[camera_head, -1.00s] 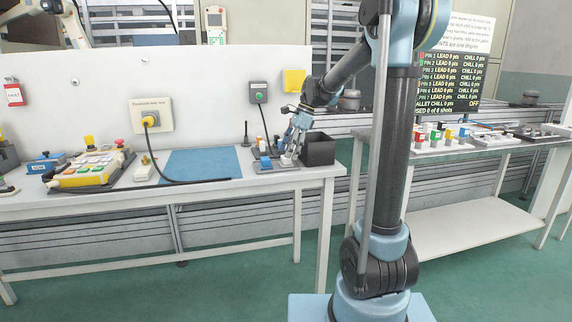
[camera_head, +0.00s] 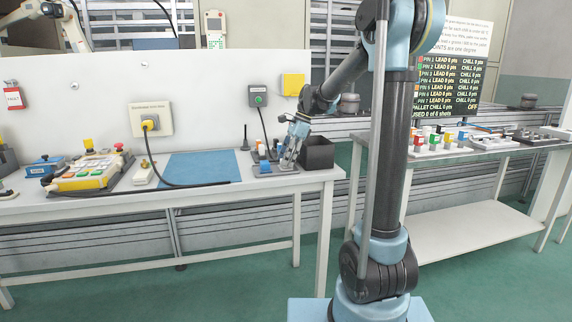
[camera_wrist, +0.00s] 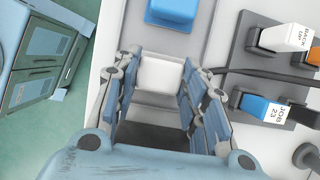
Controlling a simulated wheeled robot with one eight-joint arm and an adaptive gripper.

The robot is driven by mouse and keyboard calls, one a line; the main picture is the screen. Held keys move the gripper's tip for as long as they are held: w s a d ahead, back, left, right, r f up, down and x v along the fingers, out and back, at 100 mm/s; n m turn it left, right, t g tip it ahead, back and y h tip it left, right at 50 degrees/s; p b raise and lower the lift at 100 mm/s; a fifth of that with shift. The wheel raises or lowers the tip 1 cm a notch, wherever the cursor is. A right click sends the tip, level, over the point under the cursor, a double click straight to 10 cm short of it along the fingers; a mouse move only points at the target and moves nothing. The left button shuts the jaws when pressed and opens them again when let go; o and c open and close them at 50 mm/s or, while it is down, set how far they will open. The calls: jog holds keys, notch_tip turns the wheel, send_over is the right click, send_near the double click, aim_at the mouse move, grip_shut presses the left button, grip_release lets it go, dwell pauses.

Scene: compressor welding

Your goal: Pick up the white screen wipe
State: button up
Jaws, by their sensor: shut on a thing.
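The white screen wipe appears as a white block (camera_wrist: 160,76) between my fingers in the wrist view. My gripper (camera_wrist: 158,98) is shut on it, with a blue jointed finger on each side. The block's far face shows; its near side is in shadow. In the head view my gripper (camera_head: 287,160) is low over the right end of the white workbench (camera_head: 210,198). The wipe cannot be made out there.
A blue block (camera_wrist: 173,10) lies just beyond the fingertips. A black open box (camera_head: 320,153) stands close beside my gripper. Cables lie on the bench.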

notch_tip(320, 180, up, 10)
dwell(0.6)
jog(key=shift+c, duration=0.4)
